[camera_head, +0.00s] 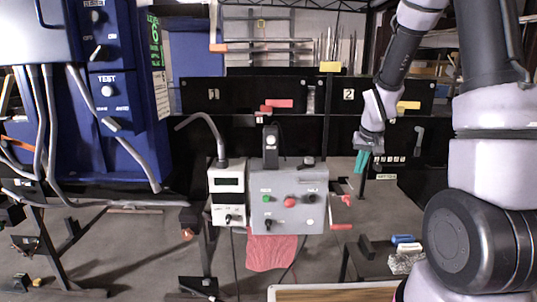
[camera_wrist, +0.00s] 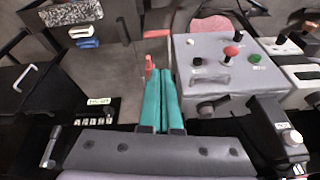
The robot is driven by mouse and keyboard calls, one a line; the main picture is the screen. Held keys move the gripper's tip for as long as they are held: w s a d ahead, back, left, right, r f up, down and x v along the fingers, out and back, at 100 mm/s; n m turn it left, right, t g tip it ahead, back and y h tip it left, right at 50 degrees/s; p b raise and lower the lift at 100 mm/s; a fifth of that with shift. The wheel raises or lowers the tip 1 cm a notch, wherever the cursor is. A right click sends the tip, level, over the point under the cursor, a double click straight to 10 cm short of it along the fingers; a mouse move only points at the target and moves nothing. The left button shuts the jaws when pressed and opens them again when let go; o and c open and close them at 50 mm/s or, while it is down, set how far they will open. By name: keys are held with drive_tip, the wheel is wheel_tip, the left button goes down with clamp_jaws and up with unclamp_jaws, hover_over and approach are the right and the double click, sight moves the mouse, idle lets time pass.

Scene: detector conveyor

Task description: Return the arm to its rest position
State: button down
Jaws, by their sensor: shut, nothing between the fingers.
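My gripper (camera_head: 363,161) hangs from my raised arm at the right of the head view, with its teal fingers pointing down. In the wrist view my gripper (camera_wrist: 161,75) has its two teal fingers side by side and touching, shut with nothing between them. In the head view it is right of the grey control box (camera_head: 285,215) and apart from it. The grey control box also shows right of the fingers in the wrist view (camera_wrist: 212,58). It carries a red button (camera_head: 290,202), a green button (camera_head: 267,199) and black knobs.
A white meter box (camera_head: 227,183) stands left of the control box. A blue cabinet (camera_head: 118,90) with pipes fills the left. Black panels numbered 1 and 2 (camera_head: 349,97) stand behind. A red seat (camera_head: 272,252) is below. Blue and white items (camera_head: 404,243) lie low at right.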

drive_tip(key=s+a+r+m+t, duration=0.1)
drive_tip(key=s+r, duration=0.4)
drive_tip(key=r, duration=0.4)
drive_tip(key=s+a+r+t, duration=0.1)
drive_tip(key=s+r, duration=0.4)
drive_tip(key=r, duration=0.3)
drive_tip(key=s+a+r+y, duration=0.1)
drive_tip(key=s+r, duration=0.3)
drive_tip(key=s, duration=0.3)
drive_tip(key=s+a+r+m+t+y, duration=0.1)
drive_tip(key=s+r, duration=0.3)
drive_tip(key=s, duration=0.3)
drive_tip(key=shift+a, duration=0.35)
drive_tip(key=shift+w, duration=0.1)
